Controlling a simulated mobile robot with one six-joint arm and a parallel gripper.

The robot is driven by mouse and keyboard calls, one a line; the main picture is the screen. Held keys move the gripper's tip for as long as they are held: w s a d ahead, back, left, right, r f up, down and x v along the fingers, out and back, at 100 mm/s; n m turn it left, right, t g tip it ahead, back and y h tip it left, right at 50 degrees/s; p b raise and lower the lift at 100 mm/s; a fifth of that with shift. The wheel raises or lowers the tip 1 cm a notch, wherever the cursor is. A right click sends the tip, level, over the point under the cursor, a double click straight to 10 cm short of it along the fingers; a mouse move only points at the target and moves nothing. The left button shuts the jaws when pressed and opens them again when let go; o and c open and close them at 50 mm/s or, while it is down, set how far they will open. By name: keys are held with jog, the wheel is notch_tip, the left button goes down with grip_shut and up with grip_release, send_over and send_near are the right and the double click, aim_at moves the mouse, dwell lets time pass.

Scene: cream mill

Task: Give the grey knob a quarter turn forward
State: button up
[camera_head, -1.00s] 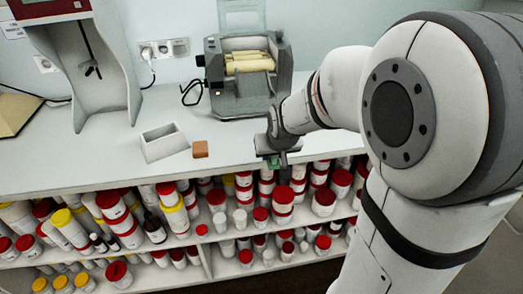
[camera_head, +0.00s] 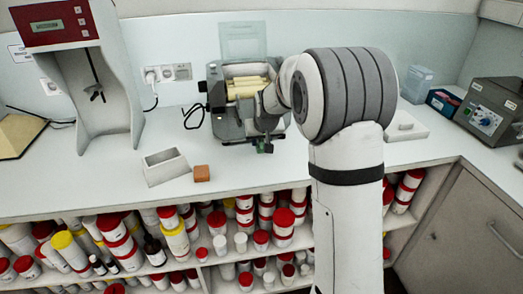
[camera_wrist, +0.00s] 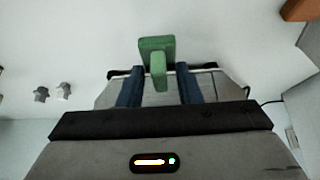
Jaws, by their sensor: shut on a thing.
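My gripper (camera_head: 262,143) is in front of the mill's right side, over the front part of the counter. In the wrist view its two blue fingers (camera_wrist: 158,74) are shut on a green T-shaped piece (camera_wrist: 157,50). A little of the green also shows below the gripper in the head view (camera_head: 266,149). A dark grey knob (camera_wrist: 41,94) is at the left of the wrist view, apart from the gripper, beside a lighter one (camera_wrist: 64,90). The mill (camera_head: 232,126) is a grey machine with cream rollers (camera_head: 247,88). My arm hides its right side, and no grey knob shows clearly in the head view.
An open light-grey box (camera_head: 166,168) and a brown block (camera_head: 201,173) are on the counter (camera_head: 100,180) to the left. A tall grey machine with a red panel (camera_head: 105,105) stands at the far left. Shelves of jars are below; more equipment (camera_head: 490,117) stands at right.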

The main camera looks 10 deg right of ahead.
aim_at(260, 143)
jog(key=shift+w, duration=0.95)
jog(key=f, duration=0.2)
jog(key=shift+s+f, duration=0.2)
jog(key=shift+f, duration=0.1)
notch_tip(260, 143, down, 4)
jog(key=shift+r+p, duration=0.1)
jog(key=shift+p, duration=0.45)
jog(key=shift+w+f, duration=0.25)
jog(key=shift+f, duration=0.1)
jog(key=shift+f, duration=0.25)
jog(key=o, duration=1)
jog(key=shift+r, duration=0.15)
